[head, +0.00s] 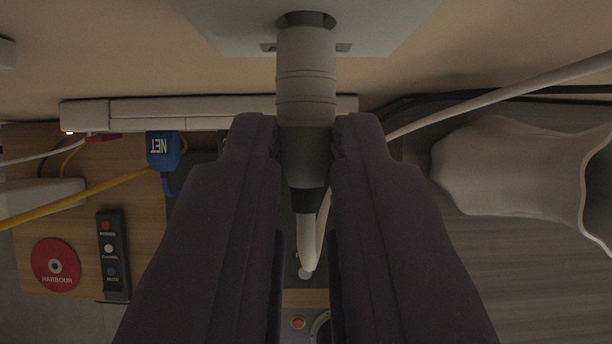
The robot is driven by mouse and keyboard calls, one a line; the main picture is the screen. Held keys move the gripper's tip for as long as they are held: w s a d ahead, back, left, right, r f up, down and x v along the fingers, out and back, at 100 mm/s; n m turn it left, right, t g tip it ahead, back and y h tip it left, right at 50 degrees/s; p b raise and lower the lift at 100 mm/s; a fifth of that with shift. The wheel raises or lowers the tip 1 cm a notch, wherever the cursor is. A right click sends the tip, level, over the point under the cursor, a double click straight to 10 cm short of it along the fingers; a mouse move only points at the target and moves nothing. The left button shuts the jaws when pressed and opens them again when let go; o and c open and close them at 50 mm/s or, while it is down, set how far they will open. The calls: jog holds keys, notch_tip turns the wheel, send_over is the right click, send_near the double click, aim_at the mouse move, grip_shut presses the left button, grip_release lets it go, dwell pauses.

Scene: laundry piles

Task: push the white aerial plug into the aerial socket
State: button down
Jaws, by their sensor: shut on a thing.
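The aerial plug (306,80) looks pale grey in the dim light, with a ribbed barrel, a dark collar and a white cable running down from its rear. My gripper (306,140) is shut on the plug, with one dark finger on each side of its rear part. The plug points up in the head view. Its front end overlaps the dark round aerial socket (287,18) in a pale wall plate (400,18). The plug looks roughly centred and straight to the socket. Its tip is hidden, so I cannot tell how deep it sits.
A pale power strip (180,110) lies below the plate. At left are a blue NET plug (162,152), a yellow cable (80,198), a remote (112,255) and a red HARBOUR disc (56,264). A white vase-like object (500,165) and a white cable (500,92) are at right.

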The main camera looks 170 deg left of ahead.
jog(key=shift+w, duration=0.1)
jog(key=c, duration=1)
grip_release()
jog(key=shift+c, duration=0.2)
jog(key=s+a, duration=0.1)
jog(key=s, duration=0.7)
jog(key=shift+s+a, duration=0.35)
jog(key=shift+s, duration=0.05)
